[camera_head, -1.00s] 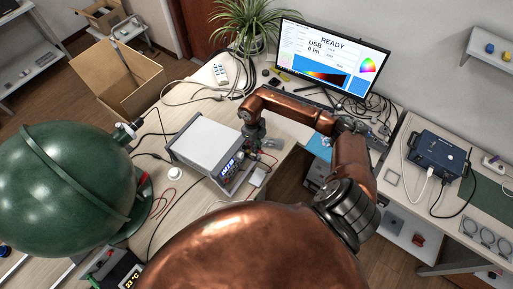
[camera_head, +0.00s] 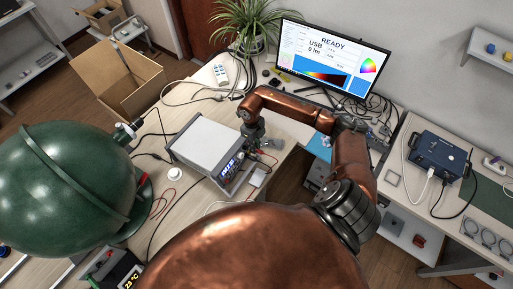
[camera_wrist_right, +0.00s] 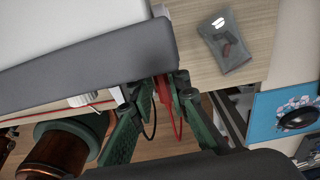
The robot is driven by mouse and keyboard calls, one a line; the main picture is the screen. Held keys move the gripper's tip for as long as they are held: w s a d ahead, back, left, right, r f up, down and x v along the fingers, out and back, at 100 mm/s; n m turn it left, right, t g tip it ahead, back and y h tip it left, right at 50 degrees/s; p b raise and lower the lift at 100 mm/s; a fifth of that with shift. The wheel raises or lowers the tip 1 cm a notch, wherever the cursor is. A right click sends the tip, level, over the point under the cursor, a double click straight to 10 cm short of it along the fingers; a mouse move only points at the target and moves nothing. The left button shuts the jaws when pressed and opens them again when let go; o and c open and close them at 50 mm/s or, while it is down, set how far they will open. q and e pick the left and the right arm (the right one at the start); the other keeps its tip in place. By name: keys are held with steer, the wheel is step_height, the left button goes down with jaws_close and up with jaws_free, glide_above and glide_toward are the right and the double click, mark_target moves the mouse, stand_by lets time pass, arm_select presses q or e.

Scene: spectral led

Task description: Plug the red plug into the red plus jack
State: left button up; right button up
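My right gripper (camera_head: 257,143) is at the front right edge of the grey bench instrument (camera_head: 205,143), by its lit display. In the right wrist view the green fingers of my right gripper (camera_wrist_right: 155,95) are spread apart below the instrument's dark edge. A red plug (camera_wrist_right: 163,88) with a red lead is between them, close against the right-hand finger and apart from the other. A black lead hangs beside it. The jacks are hidden, so I cannot tell whether the plug is in one. My left gripper is not in view.
A small clear bag (camera_wrist_right: 227,40) lies on the bench near the right gripper. A green sphere (camera_head: 65,185) stands at the left, with loose cables nearby. A monitor (camera_head: 333,58) is at the back. A blue box (camera_head: 437,153) stands on the right-hand table.

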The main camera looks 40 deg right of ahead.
steer(key=o, duration=0.3)
steer(key=shift+f, duration=0.1)
steer(key=shift+o, duration=0.4)
steer(key=shift+s+d, duration=0.1)
steer(key=shift+s, duration=0.05)
step_height(320, 180, up, 12)
steer(key=shift+w, duration=0.45)
steer(key=shift+a+f, duration=0.1)
steer(key=shift+a, duration=0.15)
